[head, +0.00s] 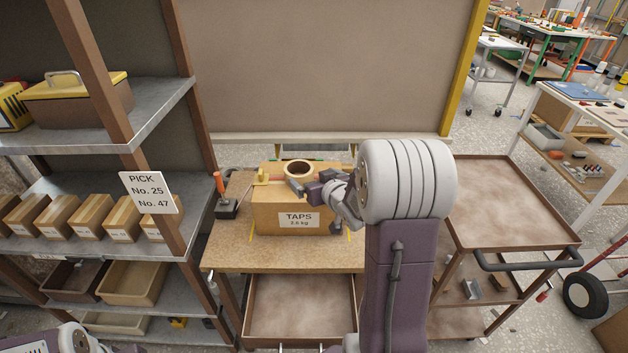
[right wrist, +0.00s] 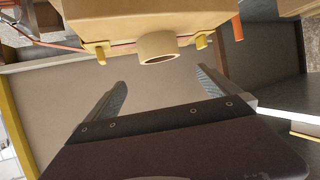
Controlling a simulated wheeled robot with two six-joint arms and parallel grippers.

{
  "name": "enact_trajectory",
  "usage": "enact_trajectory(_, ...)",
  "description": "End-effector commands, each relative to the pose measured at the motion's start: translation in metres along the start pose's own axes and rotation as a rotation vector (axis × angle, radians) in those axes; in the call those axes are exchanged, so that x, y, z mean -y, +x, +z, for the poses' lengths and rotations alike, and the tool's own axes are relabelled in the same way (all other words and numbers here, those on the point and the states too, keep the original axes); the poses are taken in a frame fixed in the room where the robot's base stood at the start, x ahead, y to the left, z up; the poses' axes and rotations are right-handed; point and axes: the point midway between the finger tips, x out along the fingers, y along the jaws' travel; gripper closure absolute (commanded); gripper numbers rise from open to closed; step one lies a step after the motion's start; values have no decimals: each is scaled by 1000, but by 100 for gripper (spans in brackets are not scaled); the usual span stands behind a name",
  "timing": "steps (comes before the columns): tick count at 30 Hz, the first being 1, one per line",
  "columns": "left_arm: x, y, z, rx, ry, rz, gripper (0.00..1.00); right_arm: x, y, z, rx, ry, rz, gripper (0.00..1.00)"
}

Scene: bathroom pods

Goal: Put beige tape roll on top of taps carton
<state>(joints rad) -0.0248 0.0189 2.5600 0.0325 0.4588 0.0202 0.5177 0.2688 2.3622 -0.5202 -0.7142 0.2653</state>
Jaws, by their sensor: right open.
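The taps carton (head: 265,216) is a brown box labelled TAPS on the wooden bench. The beige tape roll (head: 298,168) rests on top of it, lying flat with its hole up. My right gripper (head: 294,185) is over the carton's top, close to the roll on its near side. In the right wrist view, which appears upside down, the carton (right wrist: 150,18) and the roll (right wrist: 158,47) are beyond the fingertips. My right gripper (right wrist: 162,78) is open there, with nothing between its fingers and a gap to the roll. My left gripper's fingers are out of view.
Yellow corner pieces (head: 261,180) sit on the carton's top. A dark orange-handled tool (head: 226,205) stands on the wooden bench (head: 235,258) left of the carton. Shelves with small cartons (head: 92,215) are at the left. An empty-topped brown cart (head: 505,205) stands at the right.

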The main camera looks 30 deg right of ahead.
Motion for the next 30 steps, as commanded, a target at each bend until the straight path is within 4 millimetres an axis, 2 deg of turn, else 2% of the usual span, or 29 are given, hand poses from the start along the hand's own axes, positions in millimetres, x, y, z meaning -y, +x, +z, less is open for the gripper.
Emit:
enact_trajectory(5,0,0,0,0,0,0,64,2,0,2,10,-1,1,0)
enact_trajectory(7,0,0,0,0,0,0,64,13,-2,18,84,-7,6,0)
enact_trajectory(8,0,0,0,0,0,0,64,21,-6,30,143,-12,10,0)
enact_trajectory(9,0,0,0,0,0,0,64,35,-14,52,245,-20,13,0)
enact_trajectory(11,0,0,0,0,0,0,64,60,-37,91,426,-35,9,0)
enact_trajectory(12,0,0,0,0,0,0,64,76,-57,117,548,-47,-1,0)
enact_trajectory(15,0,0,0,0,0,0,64,110,-115,168,820,-74,-44,0)
enact_trajectory(18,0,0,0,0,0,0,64,130,-160,196,996,-94,-84,0)
enact_trajectory(21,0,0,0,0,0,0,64,137,-180,206,1070,-103,-103,0)
enact_trajectory(30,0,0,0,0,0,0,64,136,-181,207,1077,-101,-103,0)
